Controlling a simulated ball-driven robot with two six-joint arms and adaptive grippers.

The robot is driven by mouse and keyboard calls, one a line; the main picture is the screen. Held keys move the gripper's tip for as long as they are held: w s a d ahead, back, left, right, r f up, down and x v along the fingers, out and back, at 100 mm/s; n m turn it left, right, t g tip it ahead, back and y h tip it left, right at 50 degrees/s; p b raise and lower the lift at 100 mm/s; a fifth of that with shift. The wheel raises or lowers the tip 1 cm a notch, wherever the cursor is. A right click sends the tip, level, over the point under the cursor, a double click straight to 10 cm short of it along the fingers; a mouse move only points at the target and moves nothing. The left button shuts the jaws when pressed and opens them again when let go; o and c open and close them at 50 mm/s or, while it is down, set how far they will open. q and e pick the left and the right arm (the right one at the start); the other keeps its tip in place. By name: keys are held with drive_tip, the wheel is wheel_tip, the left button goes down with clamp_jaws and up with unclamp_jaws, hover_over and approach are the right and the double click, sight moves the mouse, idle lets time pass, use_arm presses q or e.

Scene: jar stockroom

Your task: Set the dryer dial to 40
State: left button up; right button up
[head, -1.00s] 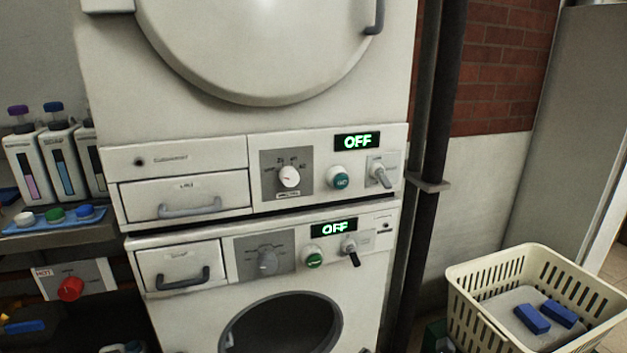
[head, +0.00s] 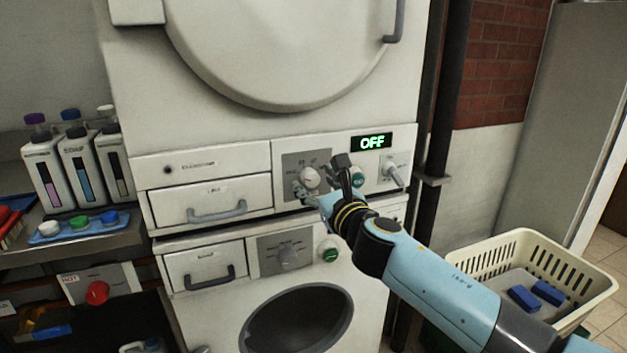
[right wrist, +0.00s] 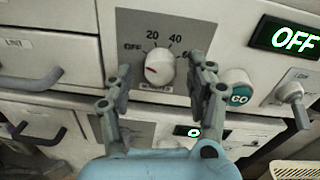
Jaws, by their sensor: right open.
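The dryer dial (head: 310,178) is a white knob on a grey plate on the upper machine's panel. In the right wrist view the dial (right wrist: 160,69) has OFF, 20, 40 and a partly hidden 60 around it. Its red mark is on the left, toward OFF. The dryer display (head: 371,141) reads OFF in green. My right gripper (head: 321,176) is open in front of the dial. In the right wrist view, my right gripper's fingers (right wrist: 167,73) stand left and right of the knob, with gaps showing. My left gripper is not in view.
A teal GO button (right wrist: 236,90) and a lever switch (head: 394,174) are right of the dial. A drawer handle (head: 217,212) sticks out to the left. A cream basket (head: 470,252) stands at lower right.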

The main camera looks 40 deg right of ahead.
drive_tip(key=shift+w+d, duration=0.2)
drive_tip(key=shift+w, duration=0.65)
drive_tip(key=c, duration=1.1)
drive_tip(key=shift+c, duration=0.2)
